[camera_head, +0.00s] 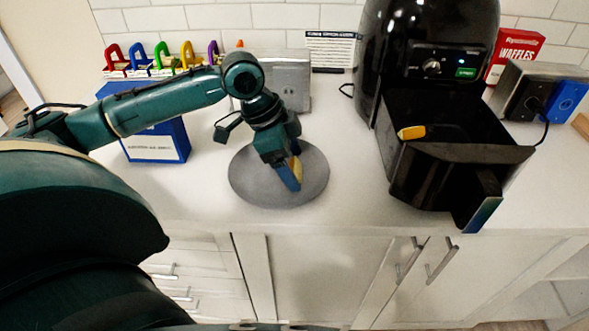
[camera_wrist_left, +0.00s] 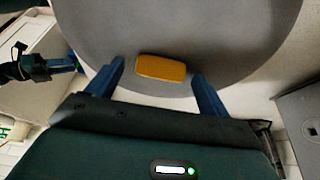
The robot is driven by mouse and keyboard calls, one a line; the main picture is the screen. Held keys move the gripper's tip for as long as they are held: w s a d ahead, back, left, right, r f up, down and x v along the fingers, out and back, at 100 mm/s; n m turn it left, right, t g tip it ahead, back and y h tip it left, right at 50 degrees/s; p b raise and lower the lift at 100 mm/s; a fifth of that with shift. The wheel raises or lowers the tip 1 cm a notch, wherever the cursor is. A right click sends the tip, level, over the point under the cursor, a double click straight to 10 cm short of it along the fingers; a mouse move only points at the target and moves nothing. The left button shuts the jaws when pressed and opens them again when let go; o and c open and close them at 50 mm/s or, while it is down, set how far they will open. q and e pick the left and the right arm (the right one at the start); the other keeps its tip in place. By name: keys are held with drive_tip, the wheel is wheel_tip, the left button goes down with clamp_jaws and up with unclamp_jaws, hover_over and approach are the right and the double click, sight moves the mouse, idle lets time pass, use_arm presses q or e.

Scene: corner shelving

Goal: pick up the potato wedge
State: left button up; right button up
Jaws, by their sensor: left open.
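A yellow-orange potato wedge (camera_wrist_left: 161,68) lies on a round grey plate (camera_head: 250,180) on the counter. It also shows in the head view (camera_head: 298,166), partly hidden by my left gripper (camera_head: 291,178). In the left wrist view, my left gripper's two blue fingers are open, one on each side of the wedge, with gaps between. I cannot tell how far the fingertips are above the plate. A second yellow wedge (camera_head: 411,132) lies in the open air fryer basket (camera_head: 440,157). A dark green and blue part, likely my right gripper (camera_wrist_left: 62,64), shows at the left wrist view's left edge.
The black air fryer (camera_head: 385,50) stands right of the plate, its basket pulled out. A blue box (camera_head: 160,142) and several coloured clips are at the left. The counter in front of the basket and plate is clear.

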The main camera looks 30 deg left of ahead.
use_arm(q)
drive_tip(key=shift+c, duration=0.4)
drive_tip(key=c, duration=1)
